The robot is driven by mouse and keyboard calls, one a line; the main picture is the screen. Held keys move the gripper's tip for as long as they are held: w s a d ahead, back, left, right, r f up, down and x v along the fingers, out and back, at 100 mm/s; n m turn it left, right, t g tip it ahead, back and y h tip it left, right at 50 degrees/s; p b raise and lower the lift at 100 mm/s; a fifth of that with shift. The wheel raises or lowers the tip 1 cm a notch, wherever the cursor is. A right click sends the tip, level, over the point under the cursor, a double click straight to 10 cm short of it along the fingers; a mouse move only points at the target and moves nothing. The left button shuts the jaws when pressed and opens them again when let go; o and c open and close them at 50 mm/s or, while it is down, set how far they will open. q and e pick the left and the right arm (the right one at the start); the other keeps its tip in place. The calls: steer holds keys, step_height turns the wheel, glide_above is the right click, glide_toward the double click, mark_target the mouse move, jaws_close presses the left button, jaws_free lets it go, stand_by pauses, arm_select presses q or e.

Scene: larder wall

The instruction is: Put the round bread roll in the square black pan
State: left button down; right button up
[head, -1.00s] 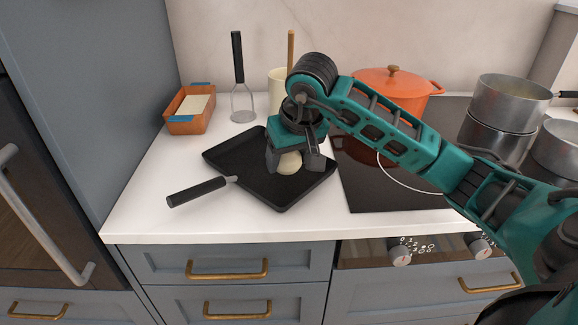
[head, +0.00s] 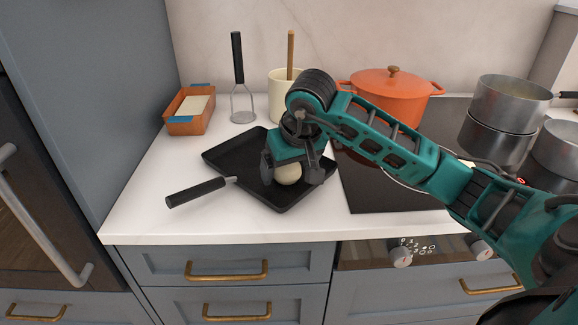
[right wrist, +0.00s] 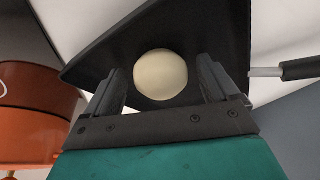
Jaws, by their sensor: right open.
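The round bread roll (head: 288,174) is pale and lies in the square black pan (head: 236,155), toward the pan's right side. The pan sits on the white counter with its handle pointing to the lower left. My right gripper (head: 290,178) is open over the pan, its fingers on either side of the roll. In the right wrist view the roll (right wrist: 161,75) shows between the two spread fingers (right wrist: 164,88), with a gap on each side, and the pan (right wrist: 220,40) is behind it. My left gripper is not in view.
An orange pot (head: 393,96) stands on the dark hob (head: 375,180) behind my right arm. Metal pots (head: 508,103) are at the right. A cream crock (head: 278,100), a masher (head: 240,95) and an orange dish (head: 189,112) stand at the back. The counter's front left is clear.

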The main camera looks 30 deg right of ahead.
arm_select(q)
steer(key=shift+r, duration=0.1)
arm_select(e)
steer(key=shift+r, duration=0.3)
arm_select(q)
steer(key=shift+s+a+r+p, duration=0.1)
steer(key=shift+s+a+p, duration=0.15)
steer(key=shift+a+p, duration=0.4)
arm_select(e)
steer(key=v, duration=1.1)
steer(key=shift+s+r, duration=0.15)
steer(key=shift+r, duration=0.2)
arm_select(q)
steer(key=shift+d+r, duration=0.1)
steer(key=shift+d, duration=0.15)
